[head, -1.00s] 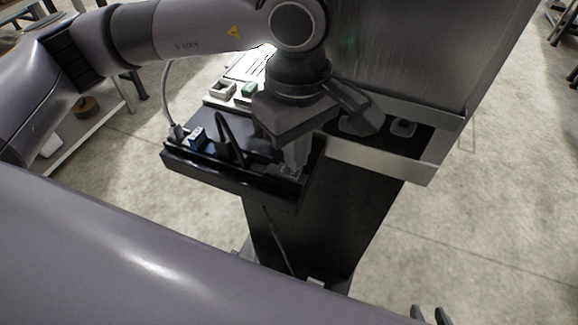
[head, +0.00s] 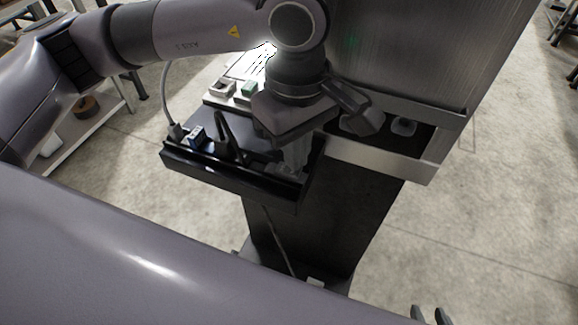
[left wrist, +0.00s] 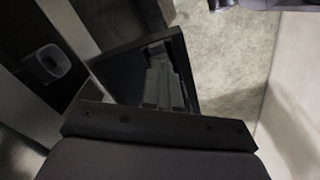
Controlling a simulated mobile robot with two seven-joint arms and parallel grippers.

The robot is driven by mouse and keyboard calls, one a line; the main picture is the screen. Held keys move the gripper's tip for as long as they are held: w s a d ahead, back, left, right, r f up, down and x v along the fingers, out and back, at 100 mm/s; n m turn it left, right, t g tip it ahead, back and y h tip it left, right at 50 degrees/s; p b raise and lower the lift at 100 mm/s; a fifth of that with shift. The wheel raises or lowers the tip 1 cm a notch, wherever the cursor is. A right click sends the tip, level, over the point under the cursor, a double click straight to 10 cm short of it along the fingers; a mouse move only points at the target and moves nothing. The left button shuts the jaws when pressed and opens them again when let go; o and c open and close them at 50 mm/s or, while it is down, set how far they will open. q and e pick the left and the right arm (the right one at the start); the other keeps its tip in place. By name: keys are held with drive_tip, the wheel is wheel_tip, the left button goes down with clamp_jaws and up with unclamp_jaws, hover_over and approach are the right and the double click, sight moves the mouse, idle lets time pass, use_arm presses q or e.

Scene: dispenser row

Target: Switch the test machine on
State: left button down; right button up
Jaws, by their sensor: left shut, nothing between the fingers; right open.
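The test machine appears to be the tall metal cabinet (head: 410,50) on a black pedestal (head: 315,215); a faint green glow shows on its face. A black tray (head: 225,178) juts from its left side. My left gripper (head: 289,168) points down at the tray's right end, shut and empty; whether it touches is unclear. In the left wrist view its fingers (left wrist: 164,85) are together over a dark panel (left wrist: 122,72). My right gripper (head: 432,315) shows only its fingertips at the bottom edge, apart. No power switch can be made out clearly; my left wrist hides part of the tray.
A green block (head: 249,89) and a grey block (head: 222,87) sit behind the tray. A blue-and-white plug-like piece (head: 196,137) and a cable (head: 167,85) are at its left. A recess (head: 404,127) holds a pale cup-like part.

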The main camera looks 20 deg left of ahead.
use_arm(q)
drive_tip(key=shift+f+b, duration=0.8)
drive_tip(key=shift+r, duration=0.1)
idle(0.3)
drive_tip(key=shift+r+p, duration=1.65)
drive_tip(key=shift+r, duration=1.85)
drive_tip(key=shift+f, duration=0.1)
